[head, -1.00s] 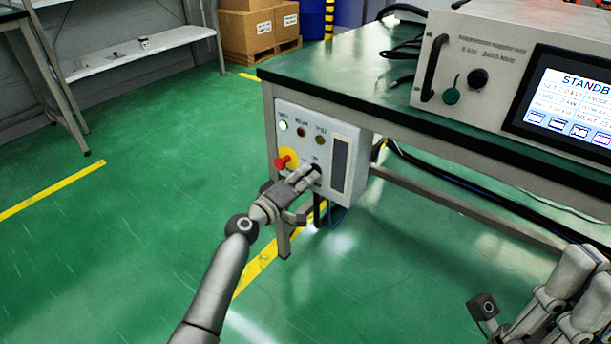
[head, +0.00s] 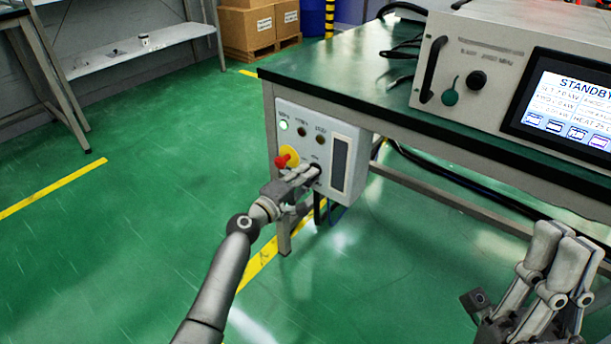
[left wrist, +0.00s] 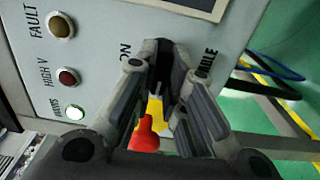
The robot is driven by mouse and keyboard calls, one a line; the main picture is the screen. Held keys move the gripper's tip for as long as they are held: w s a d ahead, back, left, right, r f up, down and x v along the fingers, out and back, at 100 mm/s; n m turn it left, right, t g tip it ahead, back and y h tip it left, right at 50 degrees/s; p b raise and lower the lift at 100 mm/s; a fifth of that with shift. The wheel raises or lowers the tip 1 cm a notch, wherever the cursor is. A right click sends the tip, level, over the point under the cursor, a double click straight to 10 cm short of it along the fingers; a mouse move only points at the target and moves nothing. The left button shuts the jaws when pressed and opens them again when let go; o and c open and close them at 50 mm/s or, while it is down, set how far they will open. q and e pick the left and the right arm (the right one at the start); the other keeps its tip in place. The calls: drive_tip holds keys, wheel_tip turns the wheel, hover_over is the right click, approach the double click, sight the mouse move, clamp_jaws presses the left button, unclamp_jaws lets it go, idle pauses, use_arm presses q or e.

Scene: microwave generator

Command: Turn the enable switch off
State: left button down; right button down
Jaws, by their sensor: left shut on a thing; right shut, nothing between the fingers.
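The enable switch (head: 316,168) is a small black knob low on the grey control box under the bench's left end. My left gripper (head: 309,174) is at the box with its fingertips closed around the knob. In the left wrist view the left gripper's fingers (left wrist: 166,72) converge on the dark knob (left wrist: 163,85), between the lettering "ON" and a partly covered label ending in "BLE". The fingers hide much of the knob, so its exact angle is unclear. My right gripper (head: 563,238) is shut and empty at the lower right, away from the box.
A red emergency stop (head: 284,161) on a yellow plate sits just left of the switch. A lit white-green lamp (head: 284,126) and two unlit lamps are above. The generator (head: 500,75) on the bench shows "STANDBY". Bench legs and cables are close by.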

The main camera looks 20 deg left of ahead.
use_arm(q)
drive_tip(key=c, duration=1.5)
unclamp_jaws()
drive_tip(key=shift+a, duration=0.1)
drive_tip(key=v, duration=1.2)
